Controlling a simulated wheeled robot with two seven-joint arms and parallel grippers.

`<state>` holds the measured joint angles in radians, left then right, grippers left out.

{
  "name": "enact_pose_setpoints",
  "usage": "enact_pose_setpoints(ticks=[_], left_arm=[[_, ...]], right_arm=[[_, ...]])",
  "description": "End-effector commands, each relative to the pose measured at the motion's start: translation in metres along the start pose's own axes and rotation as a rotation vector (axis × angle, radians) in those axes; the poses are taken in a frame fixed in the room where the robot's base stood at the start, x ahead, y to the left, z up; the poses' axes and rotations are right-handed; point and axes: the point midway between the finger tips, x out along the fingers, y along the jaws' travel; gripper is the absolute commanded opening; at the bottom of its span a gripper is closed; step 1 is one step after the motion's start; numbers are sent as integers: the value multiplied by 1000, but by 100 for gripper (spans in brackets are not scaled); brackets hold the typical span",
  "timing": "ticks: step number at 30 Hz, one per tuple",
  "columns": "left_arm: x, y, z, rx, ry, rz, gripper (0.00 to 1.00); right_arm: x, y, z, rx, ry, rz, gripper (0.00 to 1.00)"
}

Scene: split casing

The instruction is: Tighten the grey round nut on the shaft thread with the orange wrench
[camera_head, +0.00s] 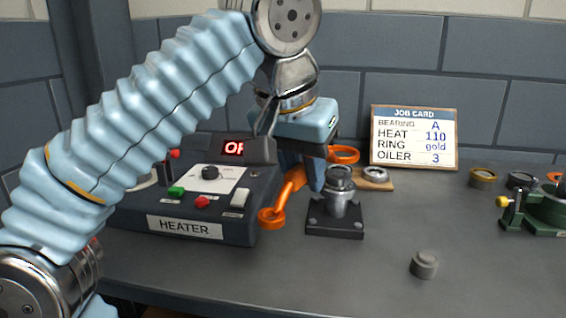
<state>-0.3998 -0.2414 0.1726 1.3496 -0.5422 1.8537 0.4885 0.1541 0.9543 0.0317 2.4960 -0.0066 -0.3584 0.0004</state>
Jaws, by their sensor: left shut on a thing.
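My left gripper (313,180) comes down behind the heater's right side. It is shut on the orange wrench (293,188). One ring end of the wrench shows at the heater's right edge, and an orange loop (343,154) shows on the far side of the gripper. The metal shaft (341,201) stands upright on a dark square base (335,222), just right of the wrench. A grey round piece (340,174), seemingly the nut, sits at the shaft's top. The wrench looks apart from it. My right gripper is out of view.
The heater (185,228) stands at left under my left arm. A wooden board with a metal ring (375,175) lies behind the shaft. A small grey cylinder (424,264) stands at front right. Rings (482,178) and a green device (545,208) are at right. The job card (414,137) stands behind.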

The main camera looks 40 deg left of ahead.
Motion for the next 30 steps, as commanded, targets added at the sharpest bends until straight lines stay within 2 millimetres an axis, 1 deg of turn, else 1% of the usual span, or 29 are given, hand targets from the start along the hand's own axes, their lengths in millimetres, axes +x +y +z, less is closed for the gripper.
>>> enact_pose_setpoints(ticks=[1, 3, 11, 12, 18, 30], left_arm=[[0, 9, -1, -35, -1, -18, 0], [0, 20, -2, -102, -1, -45, 0], [4, 56, -10, -336, -1, -143, 0], [14, 54, -5, -336, 1, -140, 0], [25, 53, 0, -334, 1, -139, 0], [26, 53, 0, -332, 0, -138, 0]], right_arm=[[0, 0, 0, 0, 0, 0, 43], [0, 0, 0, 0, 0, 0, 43], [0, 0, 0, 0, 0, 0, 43], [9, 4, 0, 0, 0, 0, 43], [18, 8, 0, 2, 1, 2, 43], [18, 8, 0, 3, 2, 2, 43]])
